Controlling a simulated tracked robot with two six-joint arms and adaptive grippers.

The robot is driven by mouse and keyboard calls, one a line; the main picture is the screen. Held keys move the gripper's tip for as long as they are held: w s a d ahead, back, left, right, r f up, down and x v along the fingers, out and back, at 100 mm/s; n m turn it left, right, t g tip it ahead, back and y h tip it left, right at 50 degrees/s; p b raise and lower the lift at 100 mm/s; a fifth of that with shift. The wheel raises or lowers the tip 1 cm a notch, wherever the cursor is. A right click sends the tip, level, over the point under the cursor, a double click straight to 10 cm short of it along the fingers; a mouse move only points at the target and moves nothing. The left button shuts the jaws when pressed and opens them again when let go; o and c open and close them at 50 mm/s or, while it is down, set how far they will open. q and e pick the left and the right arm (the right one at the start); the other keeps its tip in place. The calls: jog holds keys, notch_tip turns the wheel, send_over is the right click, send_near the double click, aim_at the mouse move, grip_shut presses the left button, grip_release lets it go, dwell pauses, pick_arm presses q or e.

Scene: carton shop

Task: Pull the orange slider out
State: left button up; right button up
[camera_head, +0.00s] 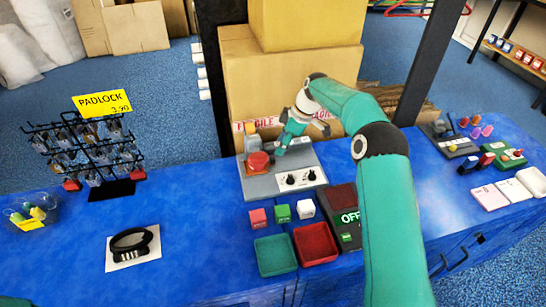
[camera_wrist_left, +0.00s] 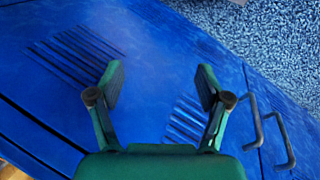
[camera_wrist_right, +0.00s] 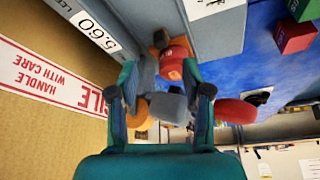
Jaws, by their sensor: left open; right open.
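A small orange part (camera_head: 250,129) stands at the back left of a grey control panel (camera_head: 262,187), behind a red round button (camera_head: 258,160). I cannot tell for sure that it is the slider. My right gripper (camera_head: 283,142) is over the panel's back edge, right of the orange part. In the right wrist view its fingers (camera_wrist_right: 160,82) are open, with a red knob (camera_wrist_right: 175,62) and orange and grey parts beyond them. An orange piece (camera_wrist_right: 141,117) shows low between the fingers. I cannot tell whether anything is touched. My left gripper (camera_wrist_left: 161,76) is open and empty above the blue bench.
Cartons (camera_head: 290,85) stand right behind the panel. Coloured cubes (camera_head: 282,213), a green tray (camera_head: 275,256), a red tray (camera_head: 315,243) and an OFF sign are in front. A padlock rack (camera_head: 90,150) stands at left. More panels are at right.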

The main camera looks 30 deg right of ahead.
aim_at(273, 158)
jog(key=x, duration=0.7)
jog(key=shift+f, duration=0.1)
grip_shut()
